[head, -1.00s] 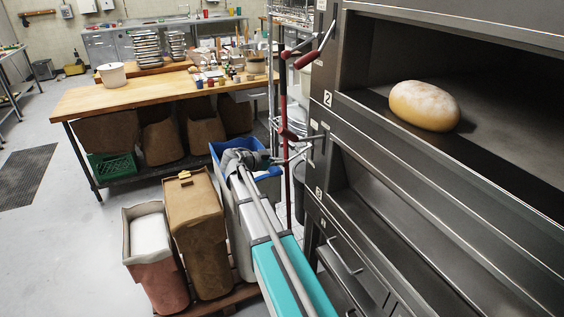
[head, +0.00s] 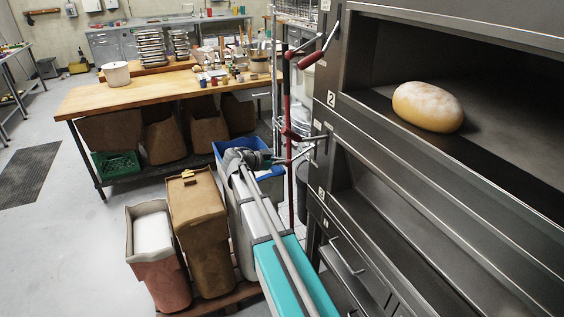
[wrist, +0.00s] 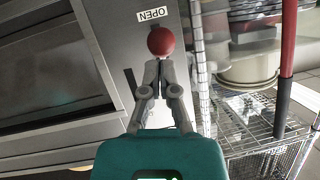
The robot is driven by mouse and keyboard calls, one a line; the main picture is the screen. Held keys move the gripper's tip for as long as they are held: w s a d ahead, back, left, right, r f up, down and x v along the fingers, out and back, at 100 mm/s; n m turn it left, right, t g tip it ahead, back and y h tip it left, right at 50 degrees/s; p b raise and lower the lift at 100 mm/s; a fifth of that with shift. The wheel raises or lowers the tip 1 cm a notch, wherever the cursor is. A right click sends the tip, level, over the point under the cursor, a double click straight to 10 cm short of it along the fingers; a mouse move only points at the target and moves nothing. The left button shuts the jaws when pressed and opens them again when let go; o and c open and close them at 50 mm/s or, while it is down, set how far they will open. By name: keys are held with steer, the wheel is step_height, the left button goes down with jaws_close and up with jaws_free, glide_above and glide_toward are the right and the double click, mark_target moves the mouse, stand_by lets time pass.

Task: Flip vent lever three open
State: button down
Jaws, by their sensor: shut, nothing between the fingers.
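Vent levers stand out from the left edge of the dark deck oven (head: 350,145), which carries number plates 2 (head: 331,98) and 3 (head: 321,193). In the wrist view a red ball knob (wrist: 161,41) of a lever sits just beyond my fingertips, below an upside-down OPEN label (wrist: 152,14). My gripper (wrist: 159,68) is shut and empty, its tips at the knob; I cannot tell whether they touch. In the head view my gripper (head: 278,159) is beside the lever with a red knob (head: 289,133), between plates 2 and 3. The lever's number is not readable in the wrist view.
A red pole (wrist: 286,62) and wire rack (wrist: 262,135) stand close on the right in the wrist view. A loaf (head: 428,107) lies in the upper deck. Bins (head: 200,232) stand beside my arm, with a wooden worktable (head: 130,98) behind.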

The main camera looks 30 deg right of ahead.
steer(key=p+v, duration=0.3)
steer(key=v, duration=0.9)
steer(key=shift+a+f, duration=0.15)
steer(key=shift+f, duration=0.05)
steer(key=shift+s, duration=0.1)
steer(key=s+a+f+n+y, duration=0.6)
steer(key=s+a+n+y, duration=0.1)
steer(key=s+n, duration=0.2)
steer(key=s+a+f+n+g+y, duration=0.1)
steer(key=s+a+f+n+y, duration=0.5)
steer(key=s+n, duration=0.4)
steer(key=shift+s+a+y, duration=0.5)
steer(key=shift+s+a, duration=0.45)
steer(key=shift+a, duration=0.05)
steer(key=c, duration=1.4)
jaws_free()
steer(key=shift+f, duration=0.1)
